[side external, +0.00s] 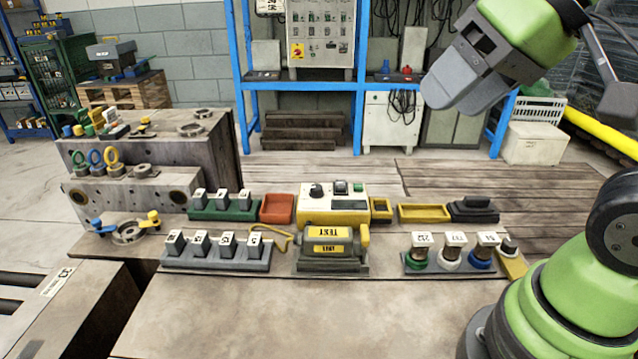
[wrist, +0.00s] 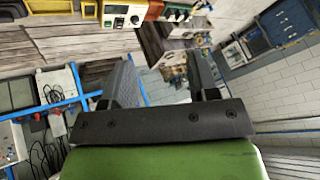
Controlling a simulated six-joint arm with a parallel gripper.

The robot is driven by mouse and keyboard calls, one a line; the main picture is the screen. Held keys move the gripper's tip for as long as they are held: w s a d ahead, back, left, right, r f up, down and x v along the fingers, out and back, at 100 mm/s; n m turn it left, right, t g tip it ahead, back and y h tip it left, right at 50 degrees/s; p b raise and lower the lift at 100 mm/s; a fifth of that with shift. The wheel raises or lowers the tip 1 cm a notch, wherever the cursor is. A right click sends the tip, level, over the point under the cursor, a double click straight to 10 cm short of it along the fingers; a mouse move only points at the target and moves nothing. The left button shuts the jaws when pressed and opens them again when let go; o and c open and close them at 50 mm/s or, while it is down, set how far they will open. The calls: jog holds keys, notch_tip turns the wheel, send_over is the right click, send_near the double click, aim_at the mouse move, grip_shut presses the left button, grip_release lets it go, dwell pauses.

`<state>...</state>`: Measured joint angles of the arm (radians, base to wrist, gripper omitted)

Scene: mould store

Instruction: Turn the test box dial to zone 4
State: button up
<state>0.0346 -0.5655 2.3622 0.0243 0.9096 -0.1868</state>
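The test box (side external: 349,204), white on top with a yellow lower part, stands at the middle of the bench in the side view. Its dial (side external: 317,190) is a black knob at the left of its top; its setting and zone marks are too small to read. The test box also shows at the top edge of the wrist view (wrist: 116,12), with the dial (wrist: 135,20) on it. My gripper (side external: 455,95) is high above the bench, right of the box and well apart from it. In the wrist view its two fingers (wrist: 160,72) are spread with nothing between them.
A grey-green block marked TEST (side external: 331,249) stands in front of the box. Racks of numbered pieces stand at left (side external: 215,258) and right (side external: 450,262). A red tray (side external: 277,209) and yellow tray (side external: 424,212) flank the box. The front bench top is clear.

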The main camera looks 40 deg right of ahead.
jog(key=w+d+n+g, duration=0.15)
jog(key=w+n, duration=0.25)
jog(key=w, duration=0.6)
jog(key=n+g+y, duration=0.1)
jog(key=n+g, duration=0.1)
jog(key=n, duration=0.6)
send_over(318, 187)
jog(key=s+d, duration=0.3)
notch_tip(318, 187, down, 18)
jog(key=x, duration=0.9)
jog(key=shift+w+a+f, duration=0.1)
jog(key=shift+w+a, duration=0.05)
jog(key=shift+w, duration=0.05)
jog(key=shift+c, duration=0.2)
jog(key=c, duration=0.9)
